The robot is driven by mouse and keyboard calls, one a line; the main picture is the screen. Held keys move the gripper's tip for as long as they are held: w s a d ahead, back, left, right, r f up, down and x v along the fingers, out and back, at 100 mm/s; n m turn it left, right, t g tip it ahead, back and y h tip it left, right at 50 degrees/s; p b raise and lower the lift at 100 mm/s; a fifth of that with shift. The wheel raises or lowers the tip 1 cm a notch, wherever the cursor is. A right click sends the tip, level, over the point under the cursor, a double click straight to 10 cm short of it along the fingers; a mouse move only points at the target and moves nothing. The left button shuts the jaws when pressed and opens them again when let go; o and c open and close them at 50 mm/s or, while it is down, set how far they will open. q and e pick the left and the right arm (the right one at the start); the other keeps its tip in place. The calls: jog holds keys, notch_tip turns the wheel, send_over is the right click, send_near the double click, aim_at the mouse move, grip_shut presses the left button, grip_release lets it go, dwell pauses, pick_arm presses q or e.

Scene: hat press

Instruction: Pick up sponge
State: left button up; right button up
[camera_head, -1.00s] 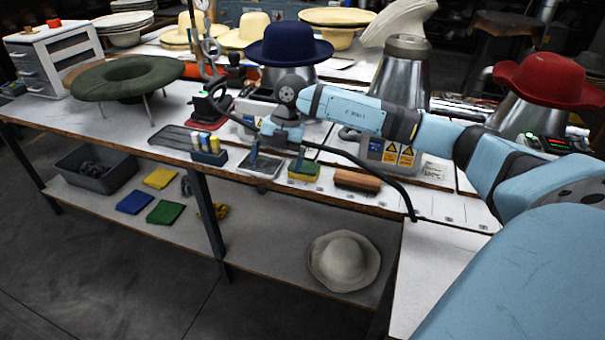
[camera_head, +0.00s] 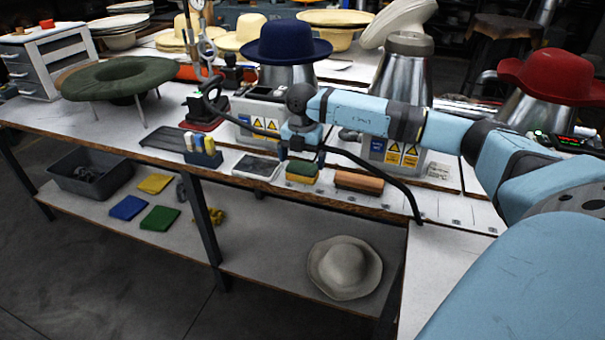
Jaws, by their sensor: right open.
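A sponge with a green top and a yellow underside (camera_head: 301,171) lies near the front edge of the workbench (camera_head: 225,178). My right gripper (camera_head: 302,156) points down just above and behind the sponge. Its two dark fingers are spread apart, one near the left end of the sponge and one near the right end. Nothing shows between them. I cannot tell whether a finger touches the sponge. My left gripper is out of view.
A brown brush (camera_head: 358,182) is right of the sponge, a grey tray (camera_head: 257,168) left. Metal hat blocks and a control box (camera_head: 393,152) stand behind.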

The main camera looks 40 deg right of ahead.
aim_at(302, 169)
notch_tip(302, 169, down, 5)
jog(key=shift+r+b, duration=0.2)
jog(key=shift+b, duration=0.25)
jog(key=c, duration=0.6)
jog(key=shift+r, duration=0.2)
notch_tip(302, 169, up, 20)
jog(key=p, duration=0.3)
jog(key=shift+f, duration=0.15)
jog(key=o, duration=0.4)
jog(key=shift+c, duration=0.2)
jog(key=c, duration=0.3)
jog(key=shift+a, duration=0.1)
